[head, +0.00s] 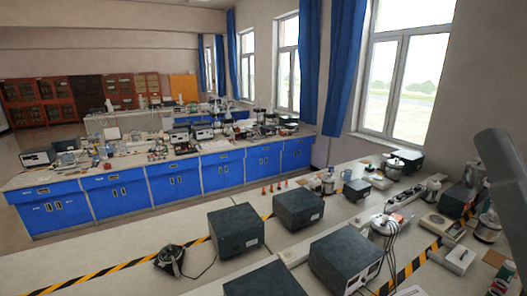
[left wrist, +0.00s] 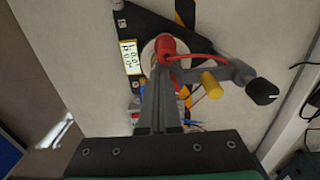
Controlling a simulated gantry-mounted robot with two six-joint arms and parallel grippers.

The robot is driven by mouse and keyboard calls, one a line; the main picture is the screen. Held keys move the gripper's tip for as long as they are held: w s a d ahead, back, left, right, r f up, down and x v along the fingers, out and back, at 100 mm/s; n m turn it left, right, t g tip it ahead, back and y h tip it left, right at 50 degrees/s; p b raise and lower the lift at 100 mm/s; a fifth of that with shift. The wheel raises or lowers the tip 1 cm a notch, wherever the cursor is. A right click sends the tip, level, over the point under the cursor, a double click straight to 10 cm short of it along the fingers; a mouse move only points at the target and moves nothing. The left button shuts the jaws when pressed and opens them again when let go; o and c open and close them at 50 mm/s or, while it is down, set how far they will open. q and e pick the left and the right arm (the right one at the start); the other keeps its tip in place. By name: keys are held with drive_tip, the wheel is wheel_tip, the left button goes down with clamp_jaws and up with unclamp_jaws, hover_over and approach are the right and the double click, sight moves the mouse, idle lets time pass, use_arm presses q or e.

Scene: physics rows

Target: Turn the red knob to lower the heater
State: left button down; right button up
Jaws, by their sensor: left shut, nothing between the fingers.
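In the left wrist view, a red knob-like cylinder (left wrist: 166,44) sits at the top of a stand-like apparatus with a dark flat base (left wrist: 148,24). A red tube or cable runs right from it. My left gripper (left wrist: 161,74) is shut and empty, its fingers pointing up the picture with the tips just below the red cylinder. I cannot tell whether they touch it. The fingers hide part of the apparatus behind them. I cannot pick out the red knob or the heater in the head view. Neither gripper shows there.
On the apparatus's grey arm are a yellow knob (left wrist: 211,85) and a black knob (left wrist: 262,91), right of my fingers. In the head view, dark box-shaped instruments (head: 236,229) and a glass vessel (head: 384,228) with cables crowd the near bench. Its left part is clearer.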

use_arm(q)
drive_tip(key=shift+w, duration=0.1)
idle(0.3)
drive_tip(key=shift+w+a+f+b, duration=0.1)
drive_tip(key=shift+w+a+b, duration=0.35)
drive_tip(key=shift+b, duration=0.65)
drive_tip(key=shift+w, duration=0.3)
drive_tip(key=shift+w+b, duration=0.1)
drive_tip(key=shift+b, duration=0.2)
drive_tip(key=shift+a+b, duration=0.25)
drive_tip(key=shift+b, duration=0.05)
wheel_tip(320, 180, up, 6)
drive_tip(key=p, duration=0.6)
